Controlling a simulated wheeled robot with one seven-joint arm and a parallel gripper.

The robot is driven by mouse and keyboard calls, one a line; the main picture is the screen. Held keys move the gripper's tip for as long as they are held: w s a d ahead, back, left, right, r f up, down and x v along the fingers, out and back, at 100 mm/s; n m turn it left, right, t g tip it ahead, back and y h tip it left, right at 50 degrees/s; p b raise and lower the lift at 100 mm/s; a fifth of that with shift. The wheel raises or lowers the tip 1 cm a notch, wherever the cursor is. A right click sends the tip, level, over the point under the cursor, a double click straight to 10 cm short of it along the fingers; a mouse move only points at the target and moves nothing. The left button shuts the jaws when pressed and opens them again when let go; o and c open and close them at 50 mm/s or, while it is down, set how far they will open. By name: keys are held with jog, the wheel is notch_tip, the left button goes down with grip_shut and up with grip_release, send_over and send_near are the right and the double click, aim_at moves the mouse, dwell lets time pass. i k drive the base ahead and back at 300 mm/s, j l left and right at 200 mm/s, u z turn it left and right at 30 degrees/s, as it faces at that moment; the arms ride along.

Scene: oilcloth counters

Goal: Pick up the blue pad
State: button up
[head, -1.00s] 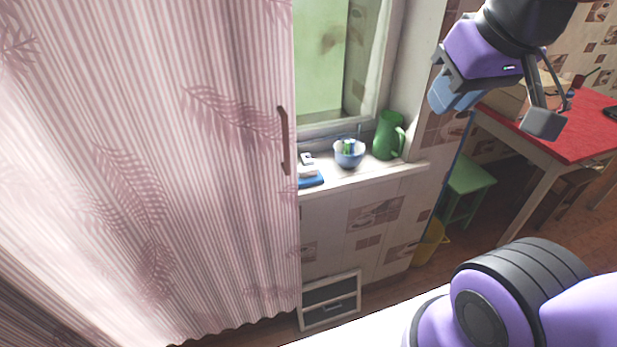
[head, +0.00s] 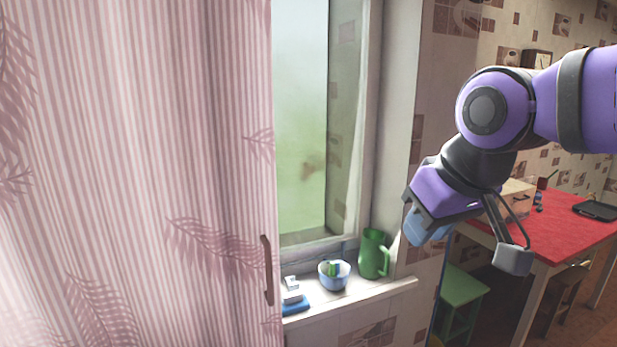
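A flat blue pad (head: 296,307) lies on the white windowsill at the lower middle. A small white item (head: 291,289) stands on or just behind it; I cannot tell which. My gripper (head: 470,248) hangs to the right of the sill, well apart from the pad, pointing down. Its fingers are spread with a clear gap. A blue block-like piece (head: 428,226) shows at its left finger; I cannot tell whether it is part of the gripper. Nothing is clamped between both fingers.
A blue-and-white bowl (head: 334,280) and green jug (head: 374,255) stand right of the pad on the windowsill (head: 385,292). A green stool (head: 458,287) and red-topped table (head: 555,235) stand at right.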

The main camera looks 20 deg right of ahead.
aim_at(296, 302)
jog(key=i+l, duration=0.2)
jog(key=l, duration=0.15)
jog(key=i+l, duration=0.4)
jog(key=l, duration=0.25)
jog(key=i+u, duration=0.05)
